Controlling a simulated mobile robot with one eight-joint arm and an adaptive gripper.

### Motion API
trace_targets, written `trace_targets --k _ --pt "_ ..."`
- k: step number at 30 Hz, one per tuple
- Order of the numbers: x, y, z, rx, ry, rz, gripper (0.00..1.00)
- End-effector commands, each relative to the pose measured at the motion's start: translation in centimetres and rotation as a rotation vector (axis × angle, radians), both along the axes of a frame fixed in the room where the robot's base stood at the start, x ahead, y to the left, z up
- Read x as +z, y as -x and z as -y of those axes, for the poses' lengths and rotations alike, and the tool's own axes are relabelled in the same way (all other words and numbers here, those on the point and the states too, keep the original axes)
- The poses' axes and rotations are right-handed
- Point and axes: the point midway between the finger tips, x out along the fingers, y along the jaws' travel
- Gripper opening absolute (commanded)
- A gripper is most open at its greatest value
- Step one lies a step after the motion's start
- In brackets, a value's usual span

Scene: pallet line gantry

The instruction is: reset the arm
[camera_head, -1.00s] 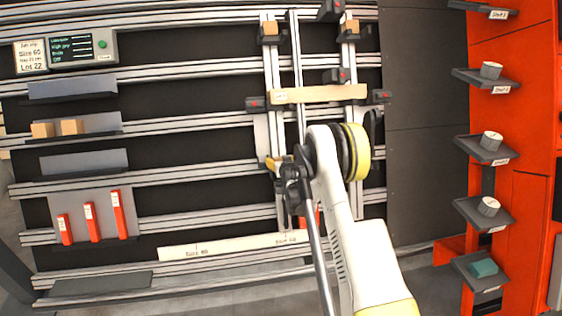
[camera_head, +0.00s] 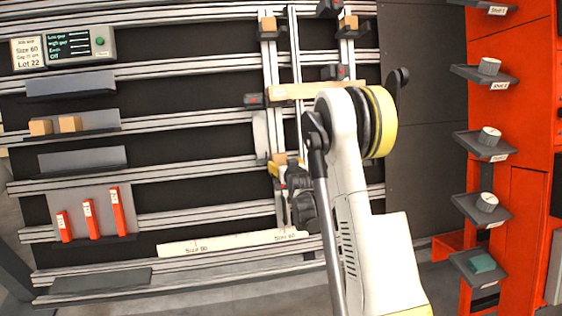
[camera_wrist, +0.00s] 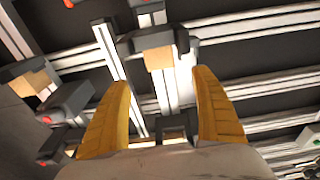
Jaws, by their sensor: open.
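My gripper (camera_wrist: 162,78) shows in the wrist view as two yellow-orange fingers spread apart with nothing between them. Beyond the fingertips, a small wooden block (camera_wrist: 159,57) sits at a dark holder (camera_wrist: 150,40) on a metal rail. In the head view my gripper (camera_head: 284,172) is small and partly hidden by my wrist, in front of the gantry's lower uprights. A wooden block (camera_head: 279,158) shows just above it; I cannot tell whether they touch. My arm is bent, with its elbow raised in front of the gantry's right part.
A pale wooden bar (camera_head: 300,90) crosses the uprights, partly behind my arm. A long pale strip (camera_head: 220,245) lies low on the rack. Red pieces (camera_head: 92,220) and wooden blocks (camera_head: 70,124) sit at left. An orange cabinet (camera_head: 525,200) with small shelves (camera_head: 484,146) stands at right.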

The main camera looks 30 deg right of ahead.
Motion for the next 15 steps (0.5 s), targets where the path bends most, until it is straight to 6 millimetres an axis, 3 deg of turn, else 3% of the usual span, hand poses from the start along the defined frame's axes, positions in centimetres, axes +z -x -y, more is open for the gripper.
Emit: trace_targets --k 8,11,15 --pt "0.6 0.1 -0.3 0.004 -0.001 -0.006 0.75" --pt "2.7 0.6 -1.5 0.017 -0.008 -0.029 0.75" --pt "7.5 2.8 -4.8 0.052 -0.025 -0.091 0.75"
